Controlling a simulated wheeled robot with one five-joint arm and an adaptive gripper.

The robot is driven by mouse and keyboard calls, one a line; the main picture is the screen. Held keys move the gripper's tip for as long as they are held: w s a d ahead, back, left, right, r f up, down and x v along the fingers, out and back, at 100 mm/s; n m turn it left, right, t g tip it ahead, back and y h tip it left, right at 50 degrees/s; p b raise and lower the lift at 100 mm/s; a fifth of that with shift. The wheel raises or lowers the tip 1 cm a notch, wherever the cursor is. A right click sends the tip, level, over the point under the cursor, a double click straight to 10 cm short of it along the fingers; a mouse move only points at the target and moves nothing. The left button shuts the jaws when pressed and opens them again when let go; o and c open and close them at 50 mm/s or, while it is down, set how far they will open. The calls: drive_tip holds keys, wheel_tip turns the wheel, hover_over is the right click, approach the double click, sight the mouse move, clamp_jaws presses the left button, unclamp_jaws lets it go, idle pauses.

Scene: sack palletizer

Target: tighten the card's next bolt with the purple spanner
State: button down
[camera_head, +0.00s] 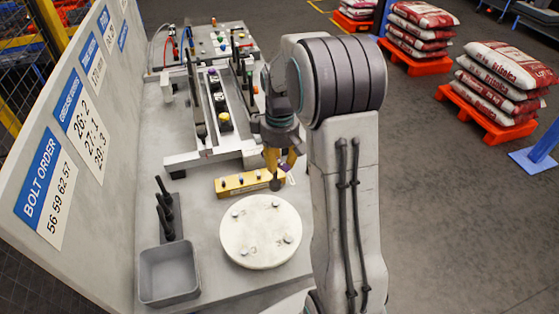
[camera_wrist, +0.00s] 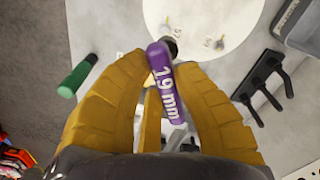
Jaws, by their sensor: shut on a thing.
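My gripper (camera_head: 279,162) is shut on the purple spanner, seen clearly in the wrist view (camera_wrist: 164,85) with "19 mm" on its handle. The spanner's dark head (camera_head: 275,184) points down, just beyond the far edge of the round white plate (camera_head: 260,250). It appears to be above the table and apart from any bolt. Several bolts stand on the plate, including a front right one (camera_head: 288,239) and a far one (camera_head: 268,205). The bolt order card (camera_head: 44,192) on the left board reads 56 59 62 57.
A green handle (camera_wrist: 75,78) shows in the wrist view. A black upright holder (camera_head: 178,228) and grey bin (camera_head: 168,286) stand left of the plate. A rail frame (camera_head: 185,160) fills the bench behind.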

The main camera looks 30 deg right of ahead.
sight(279, 183)
drive_tip(key=shift+f+b, duration=1.75)
drive_tip(key=shift+f, duration=1.1)
drive_tip(key=shift+w+r, duration=0.1)
drive_tip(key=shift+b, duration=0.4)
drive_tip(key=shift+f+b, duration=1.45)
drive_tip(key=shift+f, duration=0.2)
idle(1.0)
idle(0.4)
